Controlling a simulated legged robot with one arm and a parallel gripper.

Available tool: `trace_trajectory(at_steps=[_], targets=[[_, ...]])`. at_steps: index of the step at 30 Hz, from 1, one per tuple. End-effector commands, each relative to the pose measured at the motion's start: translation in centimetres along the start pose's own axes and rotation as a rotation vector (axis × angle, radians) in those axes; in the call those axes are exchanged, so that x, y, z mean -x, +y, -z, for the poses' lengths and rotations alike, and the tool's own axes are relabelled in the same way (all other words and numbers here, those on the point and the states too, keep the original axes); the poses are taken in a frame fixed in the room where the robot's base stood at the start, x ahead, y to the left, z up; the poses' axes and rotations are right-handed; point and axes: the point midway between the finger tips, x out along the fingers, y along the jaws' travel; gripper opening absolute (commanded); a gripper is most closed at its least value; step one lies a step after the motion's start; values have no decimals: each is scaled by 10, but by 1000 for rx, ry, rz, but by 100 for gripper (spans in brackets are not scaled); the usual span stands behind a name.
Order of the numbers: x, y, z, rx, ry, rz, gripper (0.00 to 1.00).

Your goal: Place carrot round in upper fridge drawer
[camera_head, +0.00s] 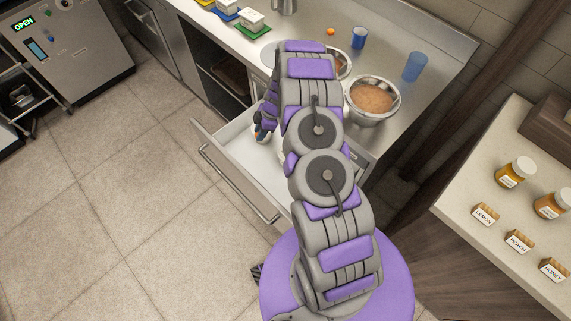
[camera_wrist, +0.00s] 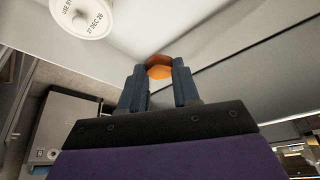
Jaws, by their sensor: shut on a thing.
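The carrot round (camera_wrist: 159,66) is a small orange disc held between the dark blue fingertips of my gripper (camera_wrist: 158,80) in the wrist view. In the head view my gripper (camera_head: 262,133) hangs over the open white drawer (camera_head: 244,165), near its left side; the carrot round is hidden there. The wrist view shows the pale drawer interior (camera_wrist: 145,30) beyond the fingers. A white round lid (camera_wrist: 83,15) with a printed date lies at its upper left. I cannot tell whether the carrot round touches the drawer floor.
The counter holds a steel bowl of brown sauce (camera_head: 372,98), a partly hidden bowl (camera_head: 345,62), two blue cups (camera_head: 359,38) (camera_head: 415,66) and a small orange thing (camera_head: 331,31). Labelled jars (camera_head: 515,173) stand on the right counter. The tiled floor at left is clear.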

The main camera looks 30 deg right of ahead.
Motion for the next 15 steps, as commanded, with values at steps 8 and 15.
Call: trace_trajectory(at_steps=[8, 15], targets=[[-54, -5, 3, 208, -2, 84, 3], [-88, -14, 15, 344, -1, 141, 3]])
